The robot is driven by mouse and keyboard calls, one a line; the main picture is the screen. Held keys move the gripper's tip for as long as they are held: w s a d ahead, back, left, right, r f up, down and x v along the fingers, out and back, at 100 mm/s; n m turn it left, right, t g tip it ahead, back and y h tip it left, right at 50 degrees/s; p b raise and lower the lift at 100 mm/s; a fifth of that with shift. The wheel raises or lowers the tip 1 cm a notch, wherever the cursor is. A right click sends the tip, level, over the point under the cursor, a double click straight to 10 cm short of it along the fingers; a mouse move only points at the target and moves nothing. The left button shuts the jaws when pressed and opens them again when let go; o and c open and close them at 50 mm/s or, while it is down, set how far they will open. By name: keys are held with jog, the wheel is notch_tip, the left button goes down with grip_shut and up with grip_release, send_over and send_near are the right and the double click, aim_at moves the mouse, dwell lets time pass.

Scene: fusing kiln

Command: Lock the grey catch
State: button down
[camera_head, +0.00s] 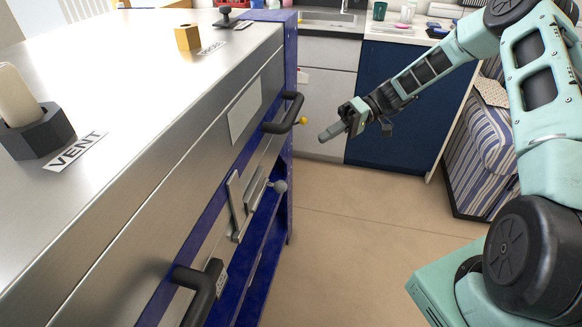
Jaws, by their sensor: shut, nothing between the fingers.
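The grey catch (250,192) is on the kiln's front face, between two black handles. It shows as upright grey metal plates with a round grey knob (280,186) sticking out to the right. From this angle I cannot tell how its parts engage. My gripper (331,133) is shut and empty. It is in the air to the right of the kiln front, above and right of the knob in the picture, and points left. It is apart from the catch.
The kiln (130,110) fills the left side. Its black handles (285,112) (200,290) stick out from the front. A yellow knob (302,121) is near the upper handle. Striped cushions (480,160) stand at the right. The floor (350,230) before the kiln is clear.

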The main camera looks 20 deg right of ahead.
aim_at(285, 189)
jog(key=s+f+p+x, duration=0.1)
jog(key=s+x, duration=0.1)
jog(key=x, duration=1.1)
jog(key=shift+s+d+p, duration=0.35)
jog(key=shift+p, duration=0.05)
jog(key=s+a, duration=0.2)
jog(key=s, duration=0.1)
jog(key=s+a, duration=0.1)
jog(key=s, duration=0.1)
jog(key=shift+a+r, duration=0.1)
jog(key=shift+a, duration=0.2)
